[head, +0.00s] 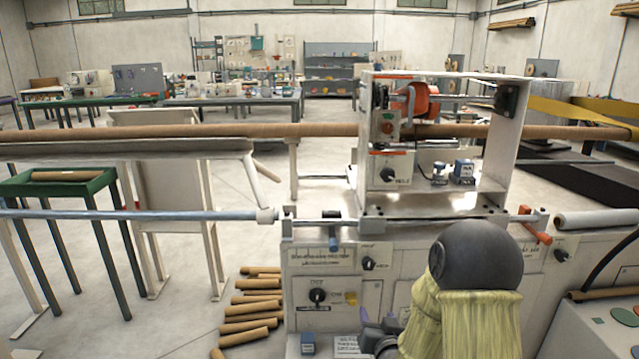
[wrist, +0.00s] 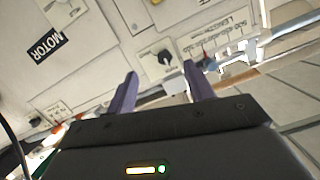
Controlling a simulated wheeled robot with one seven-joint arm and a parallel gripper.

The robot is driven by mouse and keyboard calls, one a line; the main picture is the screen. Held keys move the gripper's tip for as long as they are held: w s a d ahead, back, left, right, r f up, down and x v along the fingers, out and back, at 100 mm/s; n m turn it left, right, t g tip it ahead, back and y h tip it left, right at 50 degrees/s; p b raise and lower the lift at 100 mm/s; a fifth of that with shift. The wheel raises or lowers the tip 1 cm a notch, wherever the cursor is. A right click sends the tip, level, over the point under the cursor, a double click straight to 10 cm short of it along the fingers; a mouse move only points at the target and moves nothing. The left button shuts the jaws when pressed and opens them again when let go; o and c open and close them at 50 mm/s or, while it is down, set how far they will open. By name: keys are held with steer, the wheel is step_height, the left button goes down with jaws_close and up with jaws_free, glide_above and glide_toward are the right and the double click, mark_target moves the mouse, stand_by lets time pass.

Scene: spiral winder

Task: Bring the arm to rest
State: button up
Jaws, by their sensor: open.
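My arm (head: 470,275), a dark round joint with a yellow-green sleeve, stands at the lower right in the head view, in front of the winder's white cabinet. My gripper (wrist: 160,85) shows in the wrist view with two purple fingers apart and nothing between them. In the head view it is small and partly hidden at the bottom (head: 378,332), left of the sleeve. The wrist view looks at the cabinet front, with a black knob (wrist: 155,58) just beyond the fingers and a MOTOR label (wrist: 46,43) to the left. I cannot tell the exact gap.
The winder's white frame (head: 492,135) rises behind the arm, with a long brown tube (head: 230,131) running through it. A steel bar (head: 130,215) extends left. Cut tubes (head: 250,310) lie on the floor beside the cabinet.

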steer(key=s+n+g, duration=0.2)
steer(key=s+g, duration=1.1)
steer(key=s, duration=1)
steer(key=w+r+p+v, duration=0.1)
steer(key=w+p+v, duration=0.2)
steer(key=p+v, duration=1.3)
steer(key=w+a+p+v, duration=0.1)
steer(key=w+p+v, duration=0.3)
steer(key=p+v, duration=1.1)
steer(key=shift+w+r+h+p, duration=0.25)
steer(key=shift+r+h+p, duration=0.05)
steer(key=shift+r+p, duration=0.45)
steer(key=shift+w, duration=0.1)
steer(key=shift+a, duration=0.1)
steer(key=shift+c, duration=1.8)
